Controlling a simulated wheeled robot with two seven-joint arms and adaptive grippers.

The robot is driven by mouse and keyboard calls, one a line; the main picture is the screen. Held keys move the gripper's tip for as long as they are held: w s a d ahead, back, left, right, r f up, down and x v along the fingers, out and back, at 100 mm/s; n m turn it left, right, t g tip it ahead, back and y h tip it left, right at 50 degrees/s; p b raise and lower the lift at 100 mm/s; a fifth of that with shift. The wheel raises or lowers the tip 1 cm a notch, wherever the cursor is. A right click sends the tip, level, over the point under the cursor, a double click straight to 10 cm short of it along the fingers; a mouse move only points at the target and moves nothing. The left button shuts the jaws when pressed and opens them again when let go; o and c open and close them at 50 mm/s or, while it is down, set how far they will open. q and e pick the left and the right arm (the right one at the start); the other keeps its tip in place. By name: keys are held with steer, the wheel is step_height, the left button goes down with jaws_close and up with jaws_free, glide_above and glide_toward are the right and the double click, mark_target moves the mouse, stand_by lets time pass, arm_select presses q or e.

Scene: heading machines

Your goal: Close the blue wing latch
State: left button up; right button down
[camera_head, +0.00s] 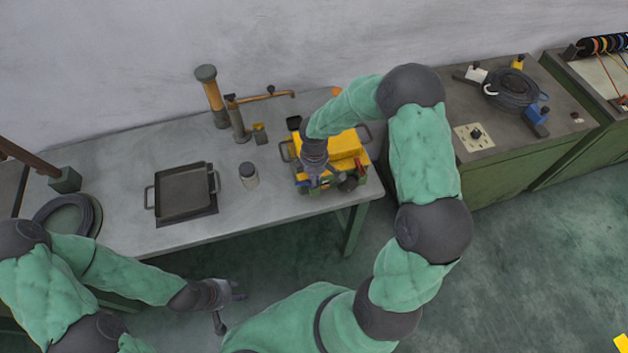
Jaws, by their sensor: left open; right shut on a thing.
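My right gripper (322,182) reaches down at the front of a yellow box (348,150) on the grey table. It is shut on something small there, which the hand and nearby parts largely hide. Small red, green, blue and dark parts sit close around the fingers; I cannot tell which is held. My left gripper (232,304) is open and empty, low in front of the table.
A dark square tray (184,192) and a small jar (248,175) stand on the table, left of the box. An orange-and-grey post (212,96) and a pipe-like fixture (240,122) stand behind. A hose coil (68,214) lies at left. The table's front middle is clear.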

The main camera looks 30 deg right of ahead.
steer(key=m+b, duration=0.2)
steer(key=m, duration=0.1)
steer(key=shift+f+m+b, duration=0.25)
steer(key=shift+m+b, duration=0.15)
steer(key=m+b, duration=0.2)
steer(key=m, duration=0.1)
steer(key=shift+s+m+b, duration=0.1)
steer(key=shift+m+b, duration=0.2)
steer(key=m+b, duration=0.2)
steer(key=m, duration=0.1)
steer(key=shift+s+r+m+b, duration=0.15)
steer(key=shift+m+b, duration=0.6)
steer(key=shift+m, duration=0.95)
steer(key=c, duration=1.3)
jaws_free()
